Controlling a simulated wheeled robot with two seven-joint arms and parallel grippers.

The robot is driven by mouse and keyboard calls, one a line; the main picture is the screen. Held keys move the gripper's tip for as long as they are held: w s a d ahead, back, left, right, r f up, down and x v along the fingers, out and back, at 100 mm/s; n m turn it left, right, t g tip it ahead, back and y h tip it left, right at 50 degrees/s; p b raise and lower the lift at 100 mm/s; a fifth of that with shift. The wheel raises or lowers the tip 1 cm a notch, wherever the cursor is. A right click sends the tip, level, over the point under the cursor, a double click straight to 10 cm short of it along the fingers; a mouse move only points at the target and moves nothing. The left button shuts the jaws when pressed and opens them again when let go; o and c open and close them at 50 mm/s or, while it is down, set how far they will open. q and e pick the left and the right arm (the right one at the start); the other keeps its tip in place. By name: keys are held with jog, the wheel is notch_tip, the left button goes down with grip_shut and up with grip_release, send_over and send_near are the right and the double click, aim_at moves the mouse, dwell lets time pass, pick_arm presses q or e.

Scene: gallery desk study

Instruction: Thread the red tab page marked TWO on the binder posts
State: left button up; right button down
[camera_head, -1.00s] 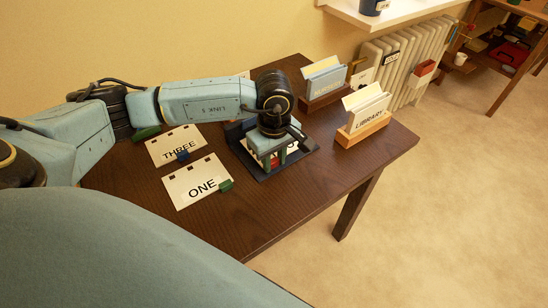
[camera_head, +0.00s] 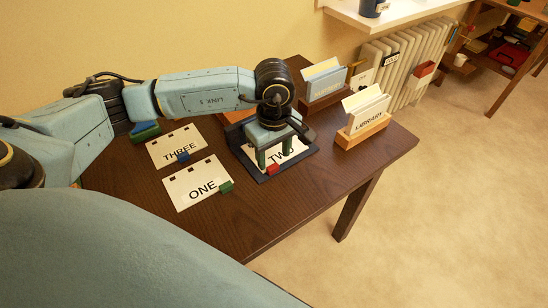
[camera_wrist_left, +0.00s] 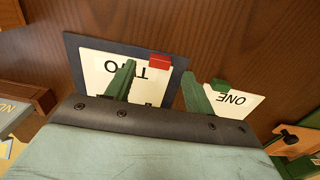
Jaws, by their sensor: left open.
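The page marked TWO (camera_head: 296,153) lies flat on the dark binder (camera_head: 264,179), its red tab (camera_head: 272,170) at the near edge. In the left wrist view the page (camera_wrist_left: 97,66) sits inside the binder's border (camera_wrist_left: 76,44), with the red tab (camera_wrist_left: 160,60) at one corner. My left gripper (camera_head: 275,158) is over the page, its green fingers spread and nothing between them. It also shows in the left wrist view (camera_wrist_left: 158,80). The gripper hides the binder's far part, so I cannot tell how the page's holes sit on the posts. My right gripper is not visible.
Pages marked THREE (camera_head: 176,143) and ONE (camera_head: 192,178) lie left of the binder. A LIBRARY card holder (camera_head: 362,138) and a blue card holder (camera_head: 325,82) stand to the right. The desk's near right part (camera_head: 300,195) is clear.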

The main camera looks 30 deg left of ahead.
pick_arm(q)
notch_tip(320, 180, up, 11)
jog(key=p, duration=0.1)
jog(key=shift+f, duration=0.15)
dwell(0.5)
